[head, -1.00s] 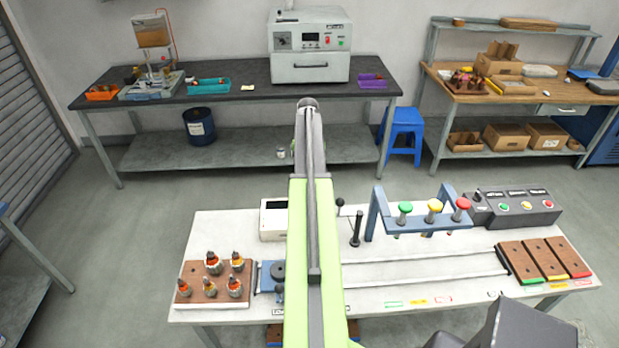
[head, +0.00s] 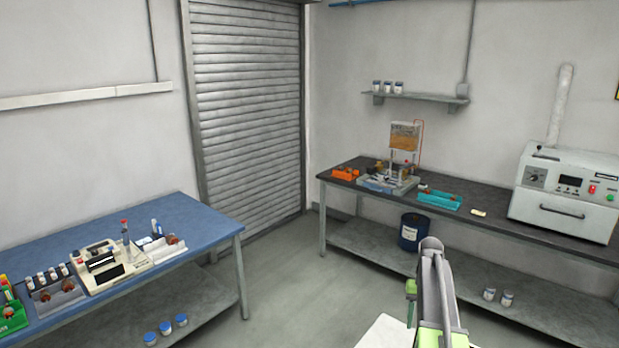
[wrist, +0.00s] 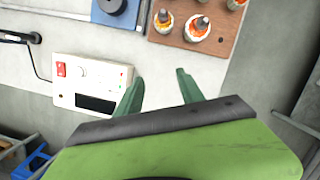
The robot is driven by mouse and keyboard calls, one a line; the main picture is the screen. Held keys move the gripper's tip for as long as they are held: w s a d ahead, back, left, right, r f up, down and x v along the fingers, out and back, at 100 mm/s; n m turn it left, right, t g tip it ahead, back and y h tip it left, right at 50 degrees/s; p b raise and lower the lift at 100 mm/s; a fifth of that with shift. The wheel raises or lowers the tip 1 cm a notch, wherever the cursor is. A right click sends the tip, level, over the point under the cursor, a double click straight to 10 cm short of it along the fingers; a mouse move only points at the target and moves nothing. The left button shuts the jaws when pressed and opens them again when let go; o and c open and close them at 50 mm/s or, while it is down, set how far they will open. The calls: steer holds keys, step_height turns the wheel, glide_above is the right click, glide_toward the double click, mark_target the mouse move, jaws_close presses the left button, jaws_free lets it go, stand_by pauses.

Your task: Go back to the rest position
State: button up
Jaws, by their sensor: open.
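My gripper (wrist: 160,95) shows in the wrist view with its two green fingers spread apart and nothing between them. It is over the white worktable (wrist: 215,80). A white control box (wrist: 92,84) with a red switch lies just left of the fingers. A wooden board (wrist: 230,38) with several orange-and-dark armatures is above the fingers in the picture. In the head view only my green and grey arm shows at the bottom right, and the fingers cannot be made out there.
A blue bench (head: 165,215) with instruments stands at the left. A dark bench (head: 470,220) carries a white oven (head: 565,190). A roller shutter (head: 250,110) fills the back corner. The grey floor (head: 290,285) between the benches is clear.

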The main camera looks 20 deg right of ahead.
steer(key=w+a+f+n+h+b, duration=0.1)
steer(key=a+f+n, duration=0.1)
steer(key=a, duration=1)
steer(key=a+f+n+b, duration=0.2)
steer(key=a, duration=1)
steer(key=s+a+f+n+t+b, duration=0.1)
steer(key=s+a, duration=0.5)
steer(key=a, duration=0.6)
steer(key=shift+s+f+n+t, duration=0.15)
steer(key=shift+f+n+t, duration=0.25)
steer(key=shift+t, duration=0.3)
